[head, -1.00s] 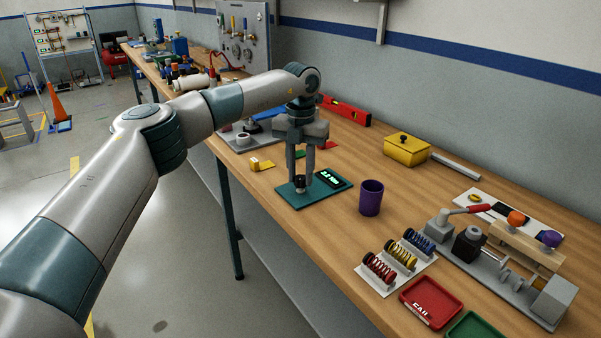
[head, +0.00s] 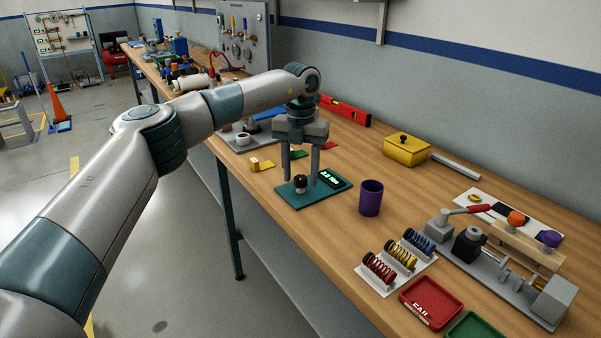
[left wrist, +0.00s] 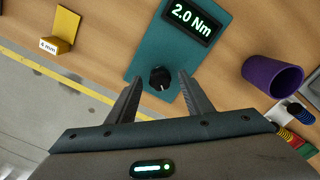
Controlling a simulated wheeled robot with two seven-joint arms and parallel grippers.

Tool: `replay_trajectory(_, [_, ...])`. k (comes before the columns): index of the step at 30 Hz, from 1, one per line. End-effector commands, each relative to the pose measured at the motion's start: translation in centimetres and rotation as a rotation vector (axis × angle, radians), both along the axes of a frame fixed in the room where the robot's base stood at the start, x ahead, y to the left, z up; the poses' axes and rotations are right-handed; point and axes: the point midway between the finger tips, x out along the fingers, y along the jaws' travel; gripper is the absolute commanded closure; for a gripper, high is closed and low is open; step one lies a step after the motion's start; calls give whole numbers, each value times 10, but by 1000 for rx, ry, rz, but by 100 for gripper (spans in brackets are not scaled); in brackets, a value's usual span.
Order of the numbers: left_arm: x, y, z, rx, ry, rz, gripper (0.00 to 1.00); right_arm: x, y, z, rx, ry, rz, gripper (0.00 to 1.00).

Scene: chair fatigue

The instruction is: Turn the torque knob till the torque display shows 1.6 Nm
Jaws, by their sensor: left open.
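The torque knob (left wrist: 160,78) is a small black knob with a white mark on a teal panel (left wrist: 150,45); it also shows in the head view (head: 300,181). The torque display (left wrist: 192,17) on the same panel reads 2.0 Nm in the left wrist view, and it shows small in the head view (head: 332,179). My left gripper (left wrist: 157,88) is open, pointing down over the panel. Its fingers stand to either side of the knob, apart from it; it also shows in the head view (head: 301,168). My right gripper is not in view.
A purple cup (head: 371,198) stands close to the right of the panel. A yellow block holder (head: 261,164) lies to the left. Coil springs (head: 400,255), a red tray (head: 431,302) and a clamp fixture (head: 500,262) occupy the bench's near right.

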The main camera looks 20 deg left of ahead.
Motion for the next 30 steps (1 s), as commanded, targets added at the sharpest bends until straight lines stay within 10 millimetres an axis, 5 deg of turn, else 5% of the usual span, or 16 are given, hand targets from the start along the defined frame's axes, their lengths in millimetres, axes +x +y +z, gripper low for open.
replay_trajectory(11, [0, 0, 20, -1, -1, 0, 54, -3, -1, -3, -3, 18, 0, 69])
replay_trajectory(30, [1, -1, 141, -1, -2, 1, 54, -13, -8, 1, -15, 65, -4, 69])
